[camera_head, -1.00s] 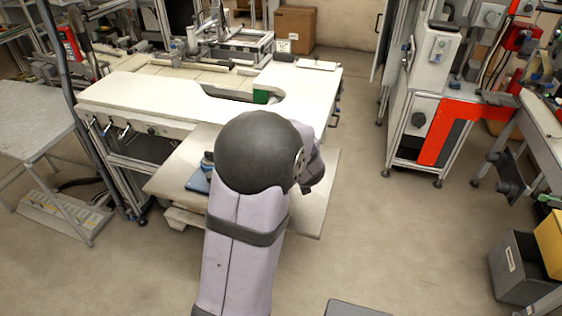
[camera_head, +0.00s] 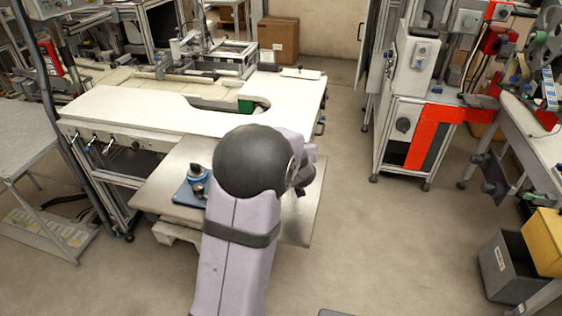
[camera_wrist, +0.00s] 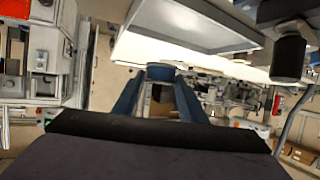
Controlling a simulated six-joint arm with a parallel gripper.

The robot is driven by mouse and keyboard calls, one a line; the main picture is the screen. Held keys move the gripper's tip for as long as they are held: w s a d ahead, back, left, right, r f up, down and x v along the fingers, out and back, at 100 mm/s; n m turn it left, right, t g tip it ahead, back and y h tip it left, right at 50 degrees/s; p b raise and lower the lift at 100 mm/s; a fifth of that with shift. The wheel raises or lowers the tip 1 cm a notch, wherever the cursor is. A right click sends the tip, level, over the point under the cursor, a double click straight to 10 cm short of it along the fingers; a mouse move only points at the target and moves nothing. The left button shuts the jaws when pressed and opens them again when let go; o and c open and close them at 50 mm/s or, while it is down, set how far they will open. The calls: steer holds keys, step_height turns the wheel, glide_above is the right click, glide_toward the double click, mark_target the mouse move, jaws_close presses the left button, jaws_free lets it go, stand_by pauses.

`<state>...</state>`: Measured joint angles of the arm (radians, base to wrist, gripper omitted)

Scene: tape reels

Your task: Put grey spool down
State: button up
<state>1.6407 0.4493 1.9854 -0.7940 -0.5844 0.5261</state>
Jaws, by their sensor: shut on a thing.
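In the wrist view my gripper (camera_wrist: 160,90) shows as two blue fingers closed on a small round dark blue-grey piece (camera_wrist: 160,72), which I take as the grey spool. It is held clear of any surface that I can see. Its details are too small to tell. In the head view my arm's large dark joint hides the gripper and the spool.
A pale low table (camera_head: 160,195) carries a blue tray (camera_head: 183,194) with a small blue and dark device (camera_head: 198,176). A white workbench (camera_head: 130,108) with a curved cutout stands behind. Grey and yellow bins (camera_head: 507,270) are at right. Open floor (camera_head: 390,240) lies between.

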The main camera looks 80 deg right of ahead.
steer(key=shift+f, duration=3.35)
steer(key=shift+f, duration=0.15)
steer(key=o, duration=1.1)
steer(key=shift+r, duration=0.25)
steer(key=b+v, duration=0.1)
steer(key=v, duration=1.1)
steer(key=shift+f, duration=0.1)
